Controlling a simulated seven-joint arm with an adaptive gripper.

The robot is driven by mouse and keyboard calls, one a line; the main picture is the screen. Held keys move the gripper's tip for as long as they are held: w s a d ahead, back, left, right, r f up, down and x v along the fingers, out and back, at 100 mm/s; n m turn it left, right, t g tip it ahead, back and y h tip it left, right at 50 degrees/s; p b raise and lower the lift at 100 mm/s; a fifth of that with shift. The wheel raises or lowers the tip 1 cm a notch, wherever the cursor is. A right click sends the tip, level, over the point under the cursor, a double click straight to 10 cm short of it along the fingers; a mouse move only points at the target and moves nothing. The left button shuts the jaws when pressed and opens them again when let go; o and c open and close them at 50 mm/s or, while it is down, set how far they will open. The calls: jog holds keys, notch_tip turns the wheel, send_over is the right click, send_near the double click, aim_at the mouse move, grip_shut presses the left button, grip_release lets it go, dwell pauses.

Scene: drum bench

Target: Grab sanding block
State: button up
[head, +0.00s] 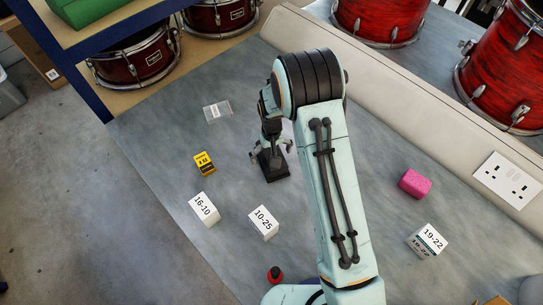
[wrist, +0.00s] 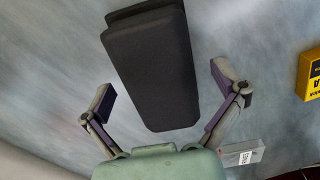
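The sanding block appears to be the dark, nearly black block (head: 275,172) lying on the grey bench, left of my arm in the head view. In the wrist view the block (wrist: 155,75) is long, with a stepped far end. My gripper (head: 270,150) is over the block, pointing down. In the wrist view my gripper (wrist: 163,88) is open, with one finger on each side of the block's near part. Gaps show between both fingers and the block. My wrist hides part of the block in the head view.
A yellow box (head: 204,163), white boxes marked 16-10 (head: 204,209) and 10-25 (head: 264,222), and a clear packet (head: 217,111) lie left of my arm. A pink block (head: 414,184) and a 19-22 box (head: 427,241) lie right. A raised ledge (head: 400,95) runs behind.

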jog(key=c, duration=1.2)
jog(key=shift+o, duration=0.2)
jog(key=shift+r, duration=0.1)
